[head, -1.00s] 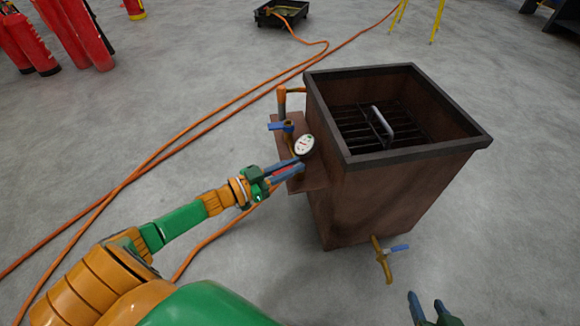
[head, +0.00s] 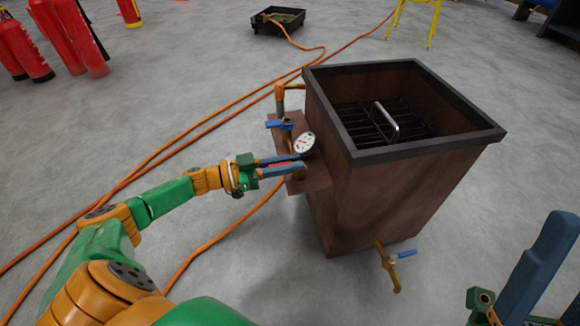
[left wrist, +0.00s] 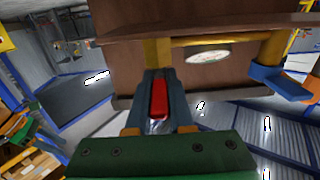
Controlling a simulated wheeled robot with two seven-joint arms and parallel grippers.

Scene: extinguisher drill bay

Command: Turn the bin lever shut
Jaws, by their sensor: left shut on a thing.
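The brown metal bin (head: 400,195) stands upright on the floor, with a brown side plate (head: 316,178) carrying pipework and a white dial gauge (head: 304,143). My left gripper (head: 300,164) is at this plate, just below the gauge. It is shut on a red lever (left wrist: 158,98), which shows between its fingers in the left wrist view, in front of a yellow pipe (left wrist: 157,50). The fingers hide much of the lever. My right gripper (head: 540,275) is at the lower right, apart from the bin and partly cut off; its jaw opening is unclear.
A blue-handled valve (head: 280,124) sits above the gauge, and another (head: 404,254) is low on the bin's front. Orange hoses (head: 150,160) cross the floor at left. Red extinguishers (head: 80,35) and a black tray (head: 278,20) stand farther back.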

